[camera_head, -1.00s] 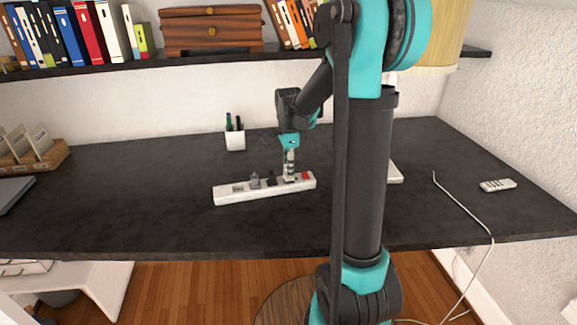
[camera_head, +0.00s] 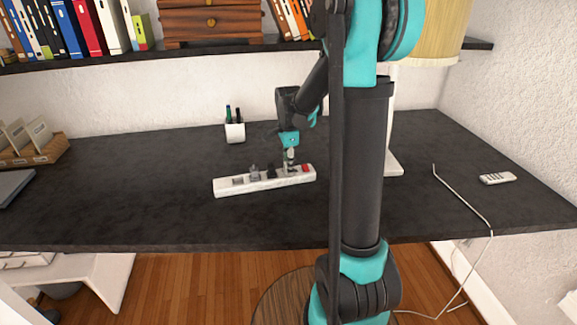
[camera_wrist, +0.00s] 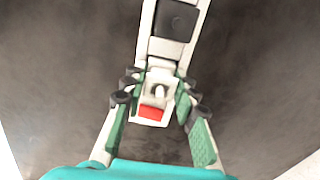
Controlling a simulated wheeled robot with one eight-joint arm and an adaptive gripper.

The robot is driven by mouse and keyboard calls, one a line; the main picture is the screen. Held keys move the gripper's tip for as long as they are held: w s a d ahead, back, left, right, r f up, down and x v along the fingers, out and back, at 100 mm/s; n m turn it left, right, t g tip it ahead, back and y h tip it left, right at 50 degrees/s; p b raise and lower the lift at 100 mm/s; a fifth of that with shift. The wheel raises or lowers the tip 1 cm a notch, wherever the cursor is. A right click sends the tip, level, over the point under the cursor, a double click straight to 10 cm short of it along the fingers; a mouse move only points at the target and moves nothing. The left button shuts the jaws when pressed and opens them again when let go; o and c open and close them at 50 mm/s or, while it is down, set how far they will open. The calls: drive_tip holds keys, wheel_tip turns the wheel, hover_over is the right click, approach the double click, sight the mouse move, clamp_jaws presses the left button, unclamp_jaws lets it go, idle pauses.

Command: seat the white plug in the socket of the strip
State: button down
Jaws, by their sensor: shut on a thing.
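The white power strip (camera_head: 238,187) lies on the dark desk, with a dark plug (camera_head: 270,171) and a grey plug (camera_head: 254,173) in it and a red switch (camera_head: 306,168) at its right end. It also shows in the wrist view (camera_wrist: 148,48). My gripper (camera_head: 290,166) is low over the strip, just left of the red switch. In the wrist view its green-padded fingers (camera_wrist: 157,92) are shut on the white plug (camera_wrist: 159,91), which is over the strip beside the switch. The plug's underside and prongs are hidden, so I cannot tell whether it is seated.
A white pen cup (camera_head: 235,133) stands behind the strip. A lamp base (camera_head: 394,167) is partly hidden behind my arm. A remote (camera_head: 497,178) and a white cable (camera_head: 462,202) lie at the right.

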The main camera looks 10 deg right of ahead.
drive_tip(key=c, duration=1.1)
unclamp_jaws()
